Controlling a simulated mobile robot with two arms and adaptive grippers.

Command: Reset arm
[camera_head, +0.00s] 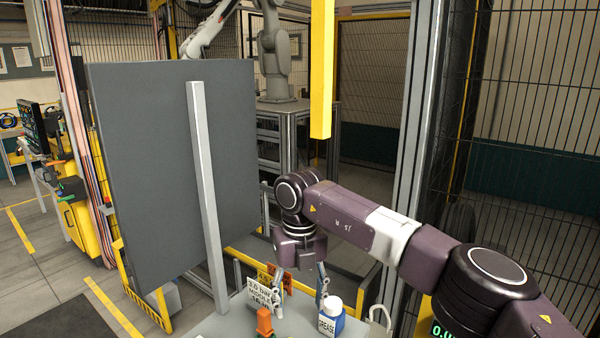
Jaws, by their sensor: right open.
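My right arm comes in from the right, and its dark purple links reach to the middle of the picture. My right gripper (300,293) points down above the grey work surface (215,325), with its two fingers apart. I see nothing held between them. One finger is close to the blue grease bottle with a white cap (331,316); I cannot tell whether they touch. The other finger is in front of or beside a white sign with black text (263,301). My left gripper is not in view.
An orange object (264,322) stands on the work surface. A large dark grey panel (150,170) with a light post (207,190) stands at left. A yellow bar (321,70) hangs above my arm. Mesh fencing (530,110) is at right. A white robot arm (280,55) is behind.

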